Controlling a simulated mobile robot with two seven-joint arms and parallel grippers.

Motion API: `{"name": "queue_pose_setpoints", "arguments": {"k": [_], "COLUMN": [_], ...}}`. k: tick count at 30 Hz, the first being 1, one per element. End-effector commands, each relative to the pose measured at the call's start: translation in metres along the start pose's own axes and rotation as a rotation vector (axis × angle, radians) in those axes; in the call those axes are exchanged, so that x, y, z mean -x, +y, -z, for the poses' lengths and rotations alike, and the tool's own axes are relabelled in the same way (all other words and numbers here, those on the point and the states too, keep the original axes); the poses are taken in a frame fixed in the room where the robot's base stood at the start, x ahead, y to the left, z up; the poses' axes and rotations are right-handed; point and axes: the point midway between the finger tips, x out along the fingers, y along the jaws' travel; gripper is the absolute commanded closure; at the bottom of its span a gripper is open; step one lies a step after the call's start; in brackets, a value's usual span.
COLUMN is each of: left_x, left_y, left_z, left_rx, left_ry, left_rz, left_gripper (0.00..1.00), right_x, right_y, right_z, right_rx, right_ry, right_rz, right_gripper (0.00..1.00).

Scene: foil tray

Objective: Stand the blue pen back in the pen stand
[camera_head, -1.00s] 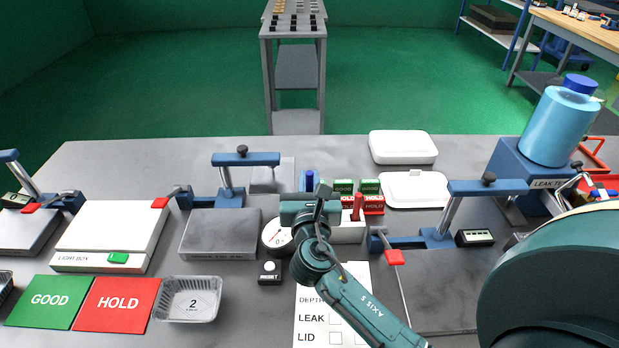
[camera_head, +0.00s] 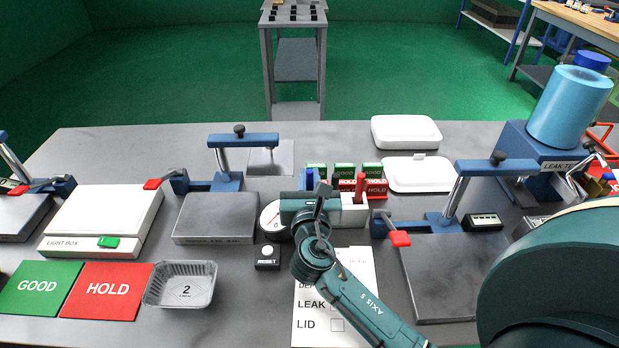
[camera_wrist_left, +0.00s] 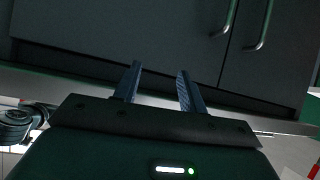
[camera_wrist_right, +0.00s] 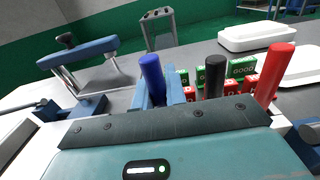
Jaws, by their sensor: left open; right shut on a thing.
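The blue pen (camera_wrist_right: 151,72) is upright between the fingers of my right gripper (camera_wrist_right: 157,92); its top also shows in the head view (camera_head: 309,180). The pen stand (camera_head: 352,214) is a pale block on the bench, partly hidden behind my right gripper. The red pen (camera_wrist_right: 276,72) and the black pen (camera_wrist_right: 214,74) stand upright to the right of the blue one. The blue pen's lower end is hidden, so I cannot tell whether it is inside the stand. My left gripper (camera_wrist_left: 158,88) is open and empty, in front of dark cabinet fronts.
A round dial gauge (camera_head: 270,218) is close to the left. Clamp fixtures (camera_head: 455,195) stand on both sides. A foil tray (camera_head: 181,285) sits front left, and a printed sheet (camera_head: 335,300) lies in front.

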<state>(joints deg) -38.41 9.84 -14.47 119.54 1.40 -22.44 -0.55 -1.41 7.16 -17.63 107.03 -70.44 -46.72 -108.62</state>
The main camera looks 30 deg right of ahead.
Motion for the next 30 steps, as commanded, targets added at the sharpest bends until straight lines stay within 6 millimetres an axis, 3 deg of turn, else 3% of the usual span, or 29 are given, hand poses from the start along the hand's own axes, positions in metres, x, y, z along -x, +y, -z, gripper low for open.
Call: {"name": "queue_pose_setpoints", "arguments": {"k": [30], "left_x": [-0.003], "left_y": [-0.001], "left_z": [-0.003], "left_rx": [-0.002], "left_ry": [0.000], "left_rz": [0.001], "left_gripper": [0.58], "right_x": [0.000], "right_y": [0.000], "right_z": [0.010], "right_rx": [0.000], "right_ry": [0.000], "right_rz": [0.000], "right_gripper": [1.00]}}
